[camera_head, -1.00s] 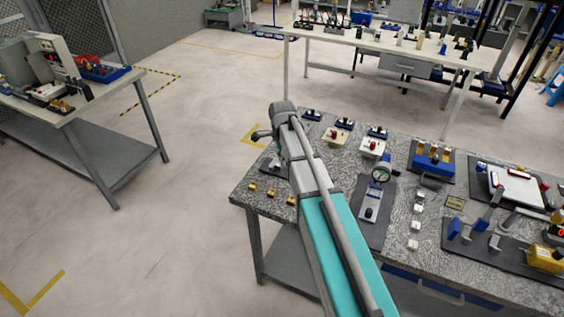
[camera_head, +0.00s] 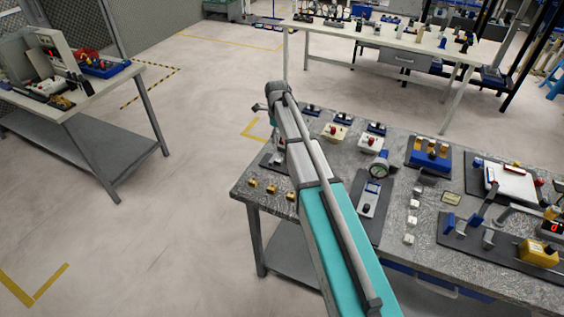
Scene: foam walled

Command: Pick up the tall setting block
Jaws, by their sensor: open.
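Several small pale blocks stand in a column on the right bench; one is the white block (camera_head: 412,221) near its middle. Greyer blocks stand at the far end of this column, including a grey block (camera_head: 420,173). I cannot tell which is the tall setting block. My arm reaches over the left part of the bench, away from these blocks. At its far end a small dark part of my gripper (camera_head: 259,107) shows beyond the bench's far left edge. My own arm hides most of it, and I see nothing held.
The speckled bench (camera_head: 245,195) carries small brass pieces (camera_head: 270,189) at its left edge. Blue fixtures (camera_head: 430,153) and a yellow box (camera_head: 538,253) crowd the right.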

